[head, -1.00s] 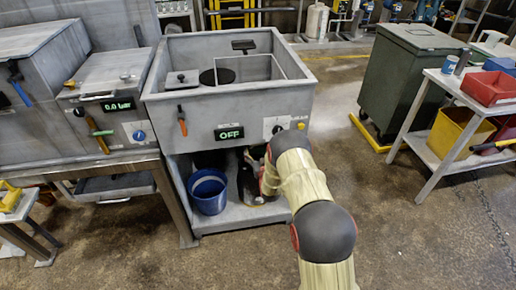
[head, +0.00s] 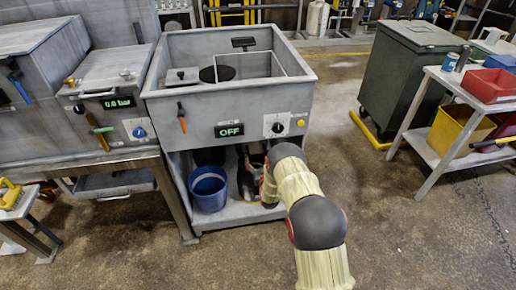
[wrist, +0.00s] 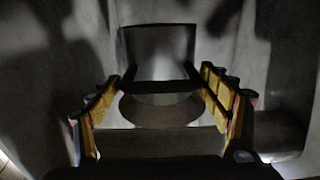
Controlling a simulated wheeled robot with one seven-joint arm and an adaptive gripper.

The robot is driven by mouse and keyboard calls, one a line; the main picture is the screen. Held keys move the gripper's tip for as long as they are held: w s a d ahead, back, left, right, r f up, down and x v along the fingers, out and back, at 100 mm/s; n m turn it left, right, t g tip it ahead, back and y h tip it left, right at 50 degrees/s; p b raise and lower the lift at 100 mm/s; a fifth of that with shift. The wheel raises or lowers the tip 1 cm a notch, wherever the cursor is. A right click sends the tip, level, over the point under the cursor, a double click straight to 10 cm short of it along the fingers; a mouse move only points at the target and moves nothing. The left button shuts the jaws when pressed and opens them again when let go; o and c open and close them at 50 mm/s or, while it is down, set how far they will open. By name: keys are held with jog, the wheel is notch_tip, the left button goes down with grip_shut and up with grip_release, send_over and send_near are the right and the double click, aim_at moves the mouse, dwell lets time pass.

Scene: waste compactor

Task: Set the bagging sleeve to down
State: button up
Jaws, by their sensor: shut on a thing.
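In the head view, my arm reaches into the open lower bay of the grey machine (head: 240,108), below its panel reading OFF. The bay's inside is dark, and my arm covers part of it. In the wrist view, my gripper (wrist: 160,87) has yellow-padded fingers on both sides of a grey metal cylinder, which appears to be the bagging sleeve (wrist: 160,48). A dark bar crosses the sleeve's lower part between the fingers. My gripper is shut on the sleeve, but the exact contact is hard to see. The sleeve's height setting cannot be told.
A blue bucket (head: 208,188) stands in the bay left of my arm. The machine's front panel has an orange handle (head: 182,117) and a black knob (head: 277,127).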

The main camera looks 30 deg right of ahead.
notch_tip(320, 180, down, 12)
jog(key=shift+r, duration=0.25)
jog(key=o, duration=1.4)
jog(key=shift+c, duration=0.2)
jog(key=shift+o, duration=0.2)
jog(key=v, duration=1.2)
